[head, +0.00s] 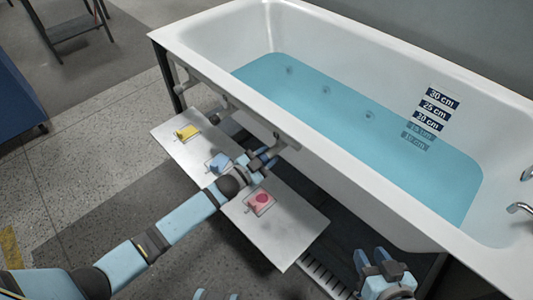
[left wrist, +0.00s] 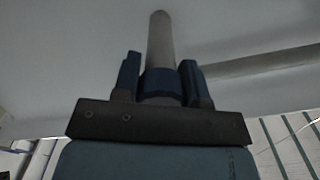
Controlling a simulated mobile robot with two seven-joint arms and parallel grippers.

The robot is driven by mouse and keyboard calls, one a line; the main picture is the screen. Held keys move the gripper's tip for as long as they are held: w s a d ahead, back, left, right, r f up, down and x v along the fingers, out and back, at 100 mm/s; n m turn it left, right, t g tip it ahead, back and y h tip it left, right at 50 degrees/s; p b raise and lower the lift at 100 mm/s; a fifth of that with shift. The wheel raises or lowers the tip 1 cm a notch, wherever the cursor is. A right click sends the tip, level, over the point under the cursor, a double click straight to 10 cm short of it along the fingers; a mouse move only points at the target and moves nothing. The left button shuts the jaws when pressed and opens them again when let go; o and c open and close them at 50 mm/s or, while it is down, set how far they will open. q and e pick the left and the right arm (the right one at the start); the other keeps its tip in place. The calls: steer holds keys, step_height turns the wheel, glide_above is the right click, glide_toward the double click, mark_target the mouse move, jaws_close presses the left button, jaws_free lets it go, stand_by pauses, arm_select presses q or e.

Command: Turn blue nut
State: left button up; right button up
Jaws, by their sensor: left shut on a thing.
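The blue nut (left wrist: 162,83) shows in the left wrist view as a dark blue collar at the base of a grey pipe (left wrist: 160,40). My left gripper (left wrist: 160,78) has one finger on each side of the nut and is shut on it. In the head view my left gripper (head: 262,160) is under the tub's near side, by the pipework, and it hides the nut there. My right gripper (head: 378,264) is at the lower right of the head view, apart from the pipes; its finger gap is unclear.
The white bathtub (head: 210,42) holds blue water (head: 330,105) and has depth labels (head: 432,108). A metal shelf (head: 290,235) below carries yellow (head: 187,132), blue (head: 218,162) and red (head: 262,199) pieces. Pipes (head: 285,140) run close along the tub's underside.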

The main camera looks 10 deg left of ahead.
arm_select(q)
steer(key=m, duration=0.4)
steer(key=shift+m, duration=0.3)
steer(key=m, duration=0.5)
steer(key=shift+f, duration=0.15)
steer(key=shift+m, duration=0.3)
steer(key=o, duration=0.9)
steer(key=p+v, duration=0.2)
steer(key=v, duration=1.2)
steer(key=shift+d, duration=0.1)
